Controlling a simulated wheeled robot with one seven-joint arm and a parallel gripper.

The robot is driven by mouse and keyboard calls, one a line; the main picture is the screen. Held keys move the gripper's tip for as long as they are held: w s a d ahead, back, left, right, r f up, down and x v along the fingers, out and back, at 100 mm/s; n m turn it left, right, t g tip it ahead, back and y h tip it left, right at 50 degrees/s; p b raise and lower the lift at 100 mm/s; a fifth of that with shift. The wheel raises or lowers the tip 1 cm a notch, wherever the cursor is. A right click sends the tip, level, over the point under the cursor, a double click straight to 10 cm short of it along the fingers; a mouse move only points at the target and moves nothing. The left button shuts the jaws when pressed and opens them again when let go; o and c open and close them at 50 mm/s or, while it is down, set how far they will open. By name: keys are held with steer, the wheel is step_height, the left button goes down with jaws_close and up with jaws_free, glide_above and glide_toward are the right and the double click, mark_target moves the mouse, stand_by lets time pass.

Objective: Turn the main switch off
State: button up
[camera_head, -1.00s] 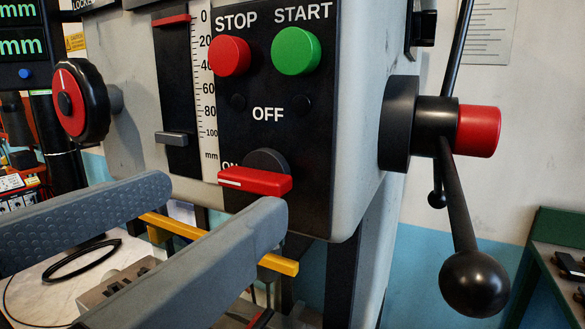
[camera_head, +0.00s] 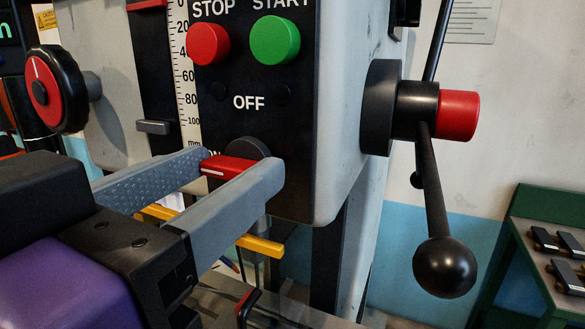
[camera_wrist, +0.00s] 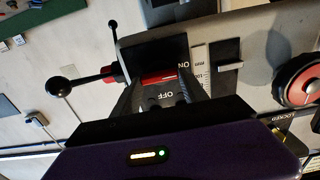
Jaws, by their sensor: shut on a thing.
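The main switch is a red bar handle (camera_head: 228,168) on a dark round base, low on the black panel of a grey machine. The bar lies roughly level, with its white mark at the left end near the partly hidden ON label. The OFF label (camera_head: 249,102) is above it. My gripper (camera_head: 240,165) has its grey fingers on either side of the bar and is shut on it. In the wrist view, the red bar (camera_wrist: 158,78) shows between the fingertips. The fingers hide parts of the bar and the ON label.
A red STOP button (camera_head: 208,44) and a green START button (camera_head: 275,40) sit above the switch. A lever with a black ball (camera_head: 444,267) sticks out on the right. A handwheel (camera_head: 56,88) is at left. A yellow bar (camera_head: 259,245) lies below the fingers.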

steer(key=shift+f+b, duration=0.1)
steer(key=shift+b, duration=0.3)
steer(key=shift+d+f+m+b, duration=0.1)
steer(key=shift+m+b, duration=4.1)
steer(key=shift+m, duration=0.3)
steer(key=shift+d+f+m+b, duration=0.1)
steer(key=shift+m+b, duration=4.1)
steer(key=shift+m, duration=0.3)
steer(key=o, duration=1.4)
steer(key=shift+s, duration=0.1)
